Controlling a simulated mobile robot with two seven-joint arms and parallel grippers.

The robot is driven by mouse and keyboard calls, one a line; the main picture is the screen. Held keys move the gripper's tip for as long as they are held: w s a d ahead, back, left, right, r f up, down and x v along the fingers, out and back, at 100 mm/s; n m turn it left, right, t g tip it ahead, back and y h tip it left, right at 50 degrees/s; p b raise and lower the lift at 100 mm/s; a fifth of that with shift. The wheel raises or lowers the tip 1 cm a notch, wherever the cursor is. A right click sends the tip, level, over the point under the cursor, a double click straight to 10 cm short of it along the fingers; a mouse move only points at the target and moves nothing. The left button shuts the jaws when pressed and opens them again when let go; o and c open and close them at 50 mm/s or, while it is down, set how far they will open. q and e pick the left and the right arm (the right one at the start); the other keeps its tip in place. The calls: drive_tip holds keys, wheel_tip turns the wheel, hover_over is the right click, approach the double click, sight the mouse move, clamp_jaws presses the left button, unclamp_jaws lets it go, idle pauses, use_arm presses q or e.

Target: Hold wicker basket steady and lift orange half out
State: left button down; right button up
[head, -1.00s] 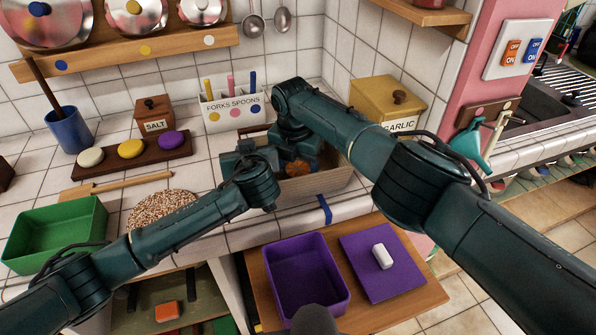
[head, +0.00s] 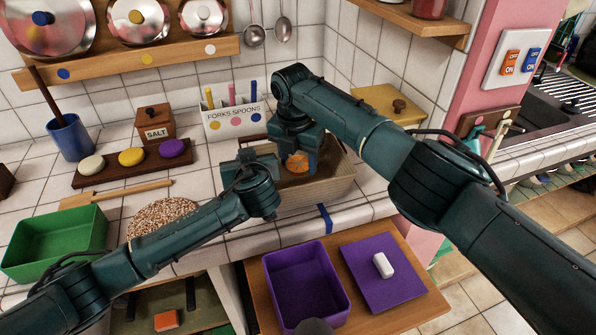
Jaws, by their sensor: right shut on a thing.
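The wicker basket (head: 318,188) stands on the tiled counter near its front edge, partly hidden behind both my arms. The orange half (head: 299,162) shows its orange cut face at the basket's left part. My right gripper (head: 298,156) comes down from above and is shut on the orange half; I cannot tell whether the fruit is clear of the basket floor. My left gripper (head: 246,172) is at the basket's left end, and its fingers are hidden, so I cannot tell whether they grip the rim.
A green bin (head: 55,245) and a round speckled trivet (head: 163,213) are left. Below the counter front are a purple bin (head: 306,285) and a purple board (head: 383,274) with a white block.

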sight(298, 164)
use_arm(q)
drive_tip(key=shift+a, duration=0.1)
use_arm(e)
wheel_tip(298, 164, up, 6)
drive_tip(key=shift+f, duration=0.1)
use_arm(q)
drive_tip(key=c, duration=1.3)
unclamp_jaws()
drive_tip(key=shift+c, duration=0.2)
